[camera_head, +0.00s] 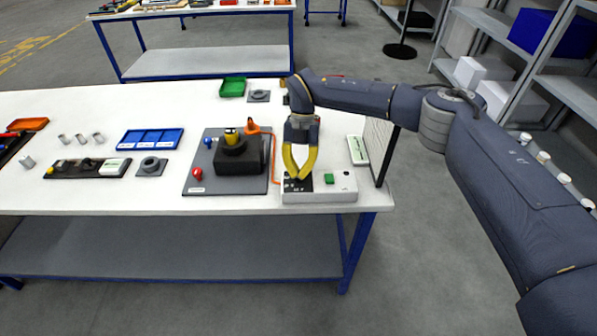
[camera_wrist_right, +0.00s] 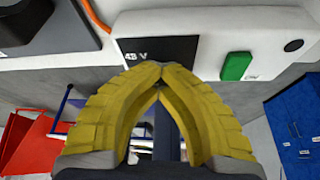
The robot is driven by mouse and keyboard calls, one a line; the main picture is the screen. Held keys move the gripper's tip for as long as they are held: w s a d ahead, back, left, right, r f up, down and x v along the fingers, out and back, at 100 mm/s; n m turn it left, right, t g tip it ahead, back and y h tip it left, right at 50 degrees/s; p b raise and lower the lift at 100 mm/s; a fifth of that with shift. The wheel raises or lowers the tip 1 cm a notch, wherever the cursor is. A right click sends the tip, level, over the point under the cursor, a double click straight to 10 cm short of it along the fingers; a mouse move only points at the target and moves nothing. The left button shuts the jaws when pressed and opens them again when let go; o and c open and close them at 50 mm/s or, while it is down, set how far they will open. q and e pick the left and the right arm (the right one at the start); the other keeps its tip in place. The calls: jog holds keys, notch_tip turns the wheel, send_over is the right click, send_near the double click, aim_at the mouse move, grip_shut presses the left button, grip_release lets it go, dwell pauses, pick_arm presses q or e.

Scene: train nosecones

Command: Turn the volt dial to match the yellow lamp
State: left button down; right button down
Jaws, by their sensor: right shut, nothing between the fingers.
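A white control box (camera_head: 318,195) sits at the table's front right. It has a black panel (camera_head: 291,186) at its left and a green button (camera_head: 329,178). In the right wrist view, the box (camera_wrist_right: 212,30) shows its black panel (camera_wrist_right: 178,47) reading "48 V", and its green button (camera_wrist_right: 236,66). My right gripper (camera_head: 300,177) points down over the panel, its yellow fingers closed at the tips and empty. In the wrist view, the fingertips (camera_wrist_right: 158,68) overlap the panel's lower edge; I cannot tell whether they touch. I cannot make out the dial or a lit yellow lamp. My left gripper is out of view.
Left of the box, a grey board (camera_head: 210,184) carries a black block (camera_head: 240,158) and a red knob (camera_head: 197,174). An orange cable (camera_head: 275,150) runs between board and box. A dark upright panel (camera_head: 380,150) stands at the right edge.

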jog(key=shift+s+a+f+m, duration=0.1)
jog(key=shift+s+a+m, duration=0.05)
jog(key=shift+s+m, duration=0.3)
dwell(0.3)
jog(key=c, duration=1.2)
grip_release()
jog(key=shift+w, duration=0.25)
jog(key=shift+o, duration=0.2)
jog(key=shift+y, duration=0.3)
jog(key=v, duration=1.2)
